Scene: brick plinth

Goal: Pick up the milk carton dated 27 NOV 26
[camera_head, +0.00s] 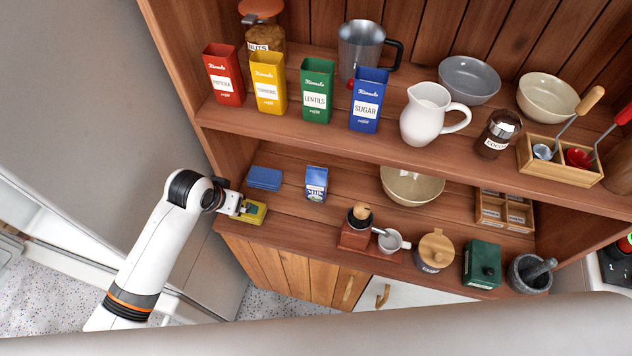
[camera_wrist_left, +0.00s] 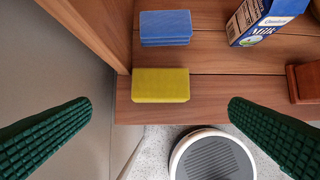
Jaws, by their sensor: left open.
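A blue and white milk carton (camera_head: 316,184) stands upright on the lower shelf. Its lower part also shows at the top right of the left wrist view (camera_wrist_left: 262,18); I cannot read a date on it. My left gripper (camera_head: 243,208) is at the left end of the shelf's front edge, left of the carton and apart from it. In the left wrist view its green ribbed fingers (camera_wrist_left: 162,110) are spread wide with nothing held between them. A yellow block (camera_wrist_left: 160,85) lies at the shelf edge just ahead of them. My right gripper is not in view.
A blue block (camera_head: 265,178) lies behind the yellow one, left of the carton. The upper shelf (camera_head: 270,125) overhangs, bearing several tins.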

